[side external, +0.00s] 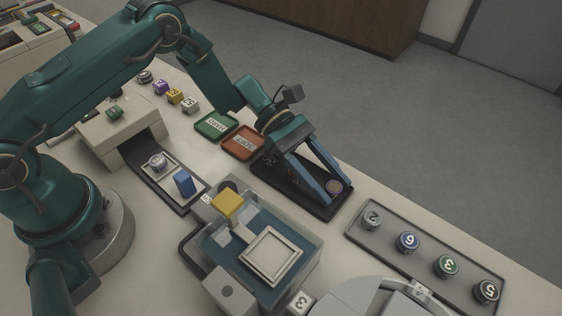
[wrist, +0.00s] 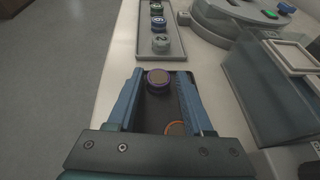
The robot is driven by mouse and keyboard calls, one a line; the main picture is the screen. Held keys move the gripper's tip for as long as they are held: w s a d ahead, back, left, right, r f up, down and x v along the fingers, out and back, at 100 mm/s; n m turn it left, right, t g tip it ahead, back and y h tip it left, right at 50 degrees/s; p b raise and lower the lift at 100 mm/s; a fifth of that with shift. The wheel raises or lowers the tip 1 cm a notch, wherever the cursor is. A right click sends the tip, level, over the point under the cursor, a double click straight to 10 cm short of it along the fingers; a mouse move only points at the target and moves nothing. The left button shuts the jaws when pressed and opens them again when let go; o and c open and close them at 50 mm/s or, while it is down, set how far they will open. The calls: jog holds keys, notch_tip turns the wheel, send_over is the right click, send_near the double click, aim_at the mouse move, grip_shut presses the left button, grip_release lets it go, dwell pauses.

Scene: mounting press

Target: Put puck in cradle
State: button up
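A puck with a brown face and purple rim (wrist: 158,80) shows between my fingertips in the wrist view; it also shows near the fingertips in the side view (side external: 333,186). My gripper (side external: 330,193) reaches down over the right end of a black tray (side external: 298,199). Its two blue fingers (wrist: 160,84) are apart, with a gap visible beside the puck. A second brownish disc (wrist: 175,128) lies nearer the palm, partly hidden by my gripper. I cannot tell for sure which fixture is the cradle; a pale holder with a metal puck and blue block (side external: 165,163) stands left of centre.
A grey tray (side external: 405,240) holds several numbered pucks at the right. A blue-walled basin (side external: 312,262) with a pale square frame (side external: 270,257) stands in front. Green (side external: 217,124) and orange (side external: 243,144) trays lie behind. The table's far edge runs close past the black tray.

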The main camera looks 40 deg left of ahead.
aim_at(333, 185)
jog(key=shift+w, duration=0.15)
jog(key=v, duration=0.4)
jog(key=shift+r, duration=0.1)
jog(key=shift+a+r, duration=0.15)
jog(key=shift+a, duration=0.2)
jog(key=shift+a+r, duration=0.15)
jog(key=shift+r, duration=0.1)
jog(key=s+a+r+m+t+y, duration=0.6)
jog(key=s+a+r+m+y, duration=0.7)
jog(key=s+m, duration=0.3)
jog(key=shift+s+a+t, duration=0.3)
jog(key=shift+s+a, duration=0.05)
jog(key=shift+a, duration=0.25)
jog(key=shift+s+a+r+m, duration=0.1)
jog(key=shift+a+r+m, duration=0.1)
jog(key=shift+a+m, duration=0.2)
jog(key=c, duration=0.3)
jog(key=shift+c, duration=0.2)
